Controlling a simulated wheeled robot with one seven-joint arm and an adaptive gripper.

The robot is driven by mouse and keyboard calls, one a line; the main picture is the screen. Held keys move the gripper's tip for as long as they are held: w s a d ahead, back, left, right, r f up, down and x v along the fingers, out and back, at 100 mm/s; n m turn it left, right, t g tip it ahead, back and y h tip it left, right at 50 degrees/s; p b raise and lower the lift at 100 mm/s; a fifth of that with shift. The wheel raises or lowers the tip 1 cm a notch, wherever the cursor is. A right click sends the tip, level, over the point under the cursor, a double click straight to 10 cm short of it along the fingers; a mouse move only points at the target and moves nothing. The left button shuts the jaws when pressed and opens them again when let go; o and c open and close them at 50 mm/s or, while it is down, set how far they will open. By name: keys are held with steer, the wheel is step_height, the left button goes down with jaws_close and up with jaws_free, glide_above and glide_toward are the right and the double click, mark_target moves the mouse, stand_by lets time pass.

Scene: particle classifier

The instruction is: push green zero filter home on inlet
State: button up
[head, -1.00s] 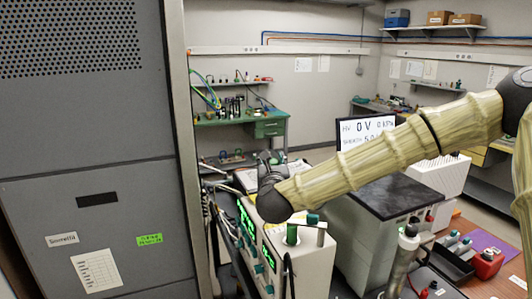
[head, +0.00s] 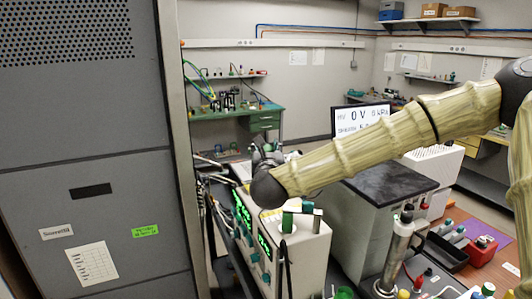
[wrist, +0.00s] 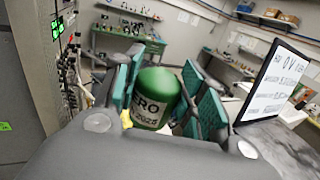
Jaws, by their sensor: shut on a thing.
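The green zero filter (wrist: 157,95) is a rounded green cylinder with a white label reading "ERO" and "2025" in the wrist view. My gripper (wrist: 160,78) is shut on it, with teal finger pads on both sides. In the head view my gripper (head: 267,150) is mostly hidden behind my own arm, above and behind the white instrument with green displays (head: 292,250), and the filter cannot be made out there. I cannot tell which fitting is the inlet, nor whether the filter touches it.
A tall grey cabinet (head: 90,150) stands close on the left. A black-topped box (head: 390,190) and an upright metal cylinder (head: 400,252) stand right of the instrument. A monitor (head: 358,117) stands behind. A green-capped fitting (head: 288,222) is on the instrument's top.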

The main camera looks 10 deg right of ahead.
steer(key=shift+w+f+b, duration=0.2)
steer(key=shift+f+b, duration=0.4)
steer(key=shift+f, duration=0.5)
steer(key=shift+s+f+b, duration=0.15)
steer(key=shift+f+b, duration=0.65)
steer(key=shift+b, duration=0.15)
steer(key=shift+f+b, duration=0.7)
steer(key=shift+f, duration=0.15)
steer(key=shift+b, duration=0.3)
steer(key=shift+b, duration=1.3)
steer(key=shift+f+b, duration=1.8)
steer(key=shift+b, duration=0.25)
steer(key=o, duration=1.1)
steer(key=shift+o, duration=0.2)
